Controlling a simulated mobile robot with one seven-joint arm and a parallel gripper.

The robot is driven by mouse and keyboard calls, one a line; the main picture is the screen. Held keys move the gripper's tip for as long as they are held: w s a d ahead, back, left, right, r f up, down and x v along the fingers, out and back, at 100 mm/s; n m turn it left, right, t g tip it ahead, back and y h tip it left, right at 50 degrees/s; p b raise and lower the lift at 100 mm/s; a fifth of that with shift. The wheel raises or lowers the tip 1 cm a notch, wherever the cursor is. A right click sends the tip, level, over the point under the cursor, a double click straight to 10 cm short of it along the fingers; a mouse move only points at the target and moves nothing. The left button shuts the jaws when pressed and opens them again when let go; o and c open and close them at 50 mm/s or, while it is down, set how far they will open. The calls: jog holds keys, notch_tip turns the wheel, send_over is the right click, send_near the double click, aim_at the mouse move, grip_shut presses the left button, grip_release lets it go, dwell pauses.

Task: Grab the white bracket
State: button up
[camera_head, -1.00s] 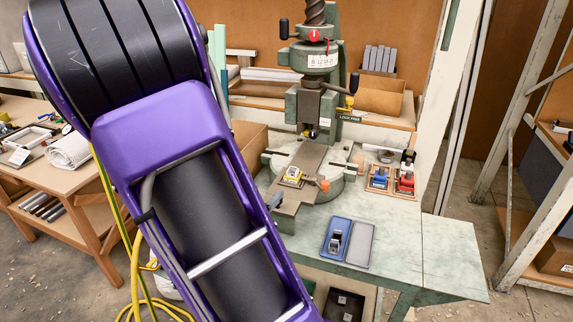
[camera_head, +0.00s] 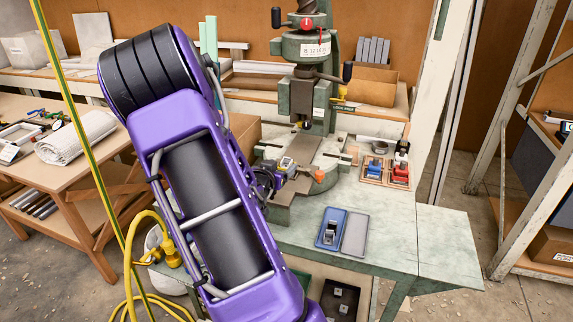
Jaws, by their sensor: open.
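My gripper (camera_head: 275,182) is open and partly hidden behind my purple arm. It is at the left of the press bed, close to a small yellow and grey piece (camera_head: 288,164). I cannot tell whether they touch. The gripper is well to the left of the wooden tray.
Blue (camera_head: 376,169) and red (camera_head: 400,173) pieces share the wooden tray. A blue tray (camera_head: 325,242) holding a grey-and-dark piece lies nearer the front. The green press (camera_head: 316,105) rises behind the bed. The table's front right (camera_head: 390,232) is clear.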

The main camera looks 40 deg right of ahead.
aim_at(287, 164)
jog(key=shift+x, duration=1.45)
jog(key=shift+r, duration=0.1)
grip_shut()
